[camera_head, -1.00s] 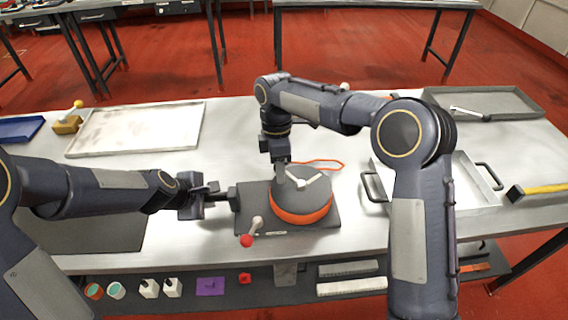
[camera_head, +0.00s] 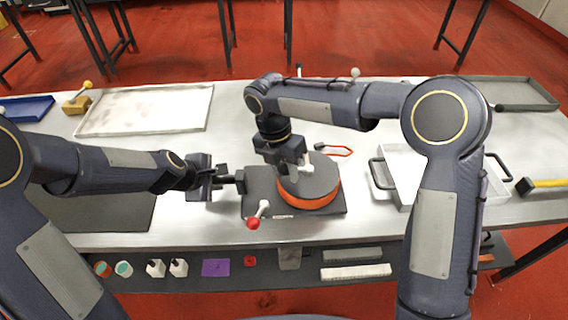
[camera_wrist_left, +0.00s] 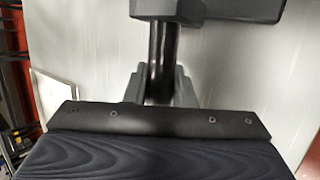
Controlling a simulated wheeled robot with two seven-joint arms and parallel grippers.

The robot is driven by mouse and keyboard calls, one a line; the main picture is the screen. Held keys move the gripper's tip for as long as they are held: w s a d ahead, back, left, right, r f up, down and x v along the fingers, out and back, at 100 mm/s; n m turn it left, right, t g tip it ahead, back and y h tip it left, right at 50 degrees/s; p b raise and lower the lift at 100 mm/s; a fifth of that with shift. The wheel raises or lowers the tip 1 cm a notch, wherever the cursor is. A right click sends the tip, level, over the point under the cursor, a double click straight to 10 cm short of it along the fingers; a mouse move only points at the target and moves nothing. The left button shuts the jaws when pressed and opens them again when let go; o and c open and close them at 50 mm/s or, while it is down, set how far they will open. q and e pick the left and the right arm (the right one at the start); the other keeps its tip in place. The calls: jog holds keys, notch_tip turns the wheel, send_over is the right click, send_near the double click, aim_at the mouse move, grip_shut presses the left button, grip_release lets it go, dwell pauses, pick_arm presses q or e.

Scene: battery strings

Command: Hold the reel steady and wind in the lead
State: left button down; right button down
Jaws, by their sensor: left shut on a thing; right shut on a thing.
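The reel (camera_head: 318,180) is a dark grey disc with an orange rim, on a dark base plate (camera_head: 262,208) at the table's middle. An orange lead (camera_head: 341,150) trails out behind it as a short loop. A red-knobbed lever (camera_head: 256,216) stands at the plate's front left. My left gripper (camera_head: 232,181) is shut on a dark handle at the plate's left side; a dark bar between its fingers shows in the left wrist view (camera_wrist_left: 161,75). My right gripper (camera_head: 298,168) is above the reel's top, shut on the crank, which it mostly hides.
A white tray (camera_head: 400,165) with dark handles stands right of the reel. A yellow-handled hammer (camera_head: 545,184) lies at the right edge. A shallow tray (camera_head: 143,110) and a yellow block (camera_head: 76,104) are at the back left. A shelf below holds several small items.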

aim_at(321, 190)
jog(key=n, duration=0.1)
jog(key=s+d+n, duration=0.1)
jog(key=n, duration=0.1)
jog(key=s+n+t, duration=0.1)
jog(key=shift+d+n+h, duration=0.3)
jog(key=shift+d+n, duration=0.05)
jog(key=shift+n, duration=0.05)
jog(key=d+n, duration=0.1)
jog(key=n, duration=0.1)
jog(key=s+d+n, duration=0.1)
jog(key=n, duration=0.1)
jog(key=shift+s+d+t, duration=0.1)
jog(key=shift+s+t, duration=0.1)
jog(key=shift+t, duration=0.2)
jog(key=d+n, duration=0.1)
jog(key=n, duration=0.1)
jog(key=d+n, duration=0.1)
jog(key=n, duration=0.1)
jog(key=d+n+t, duration=0.1)
jog(key=shift+s+n, duration=0.2)
jog(key=shift+n, duration=0.2)
jog(key=shift+d+f+n+y, duration=0.1)
jog(key=shift+d+n+y, duration=0.3)
jog(key=shift+n, duration=0.5)
jog(key=shift+s+d+f+n, duration=0.1)
jog(key=shift+f+n, duration=0.2)
jog(key=shift+n, duration=0.3)
jog(key=shift+d+n, duration=0.1)
jog(key=shift+n, duration=0.2)
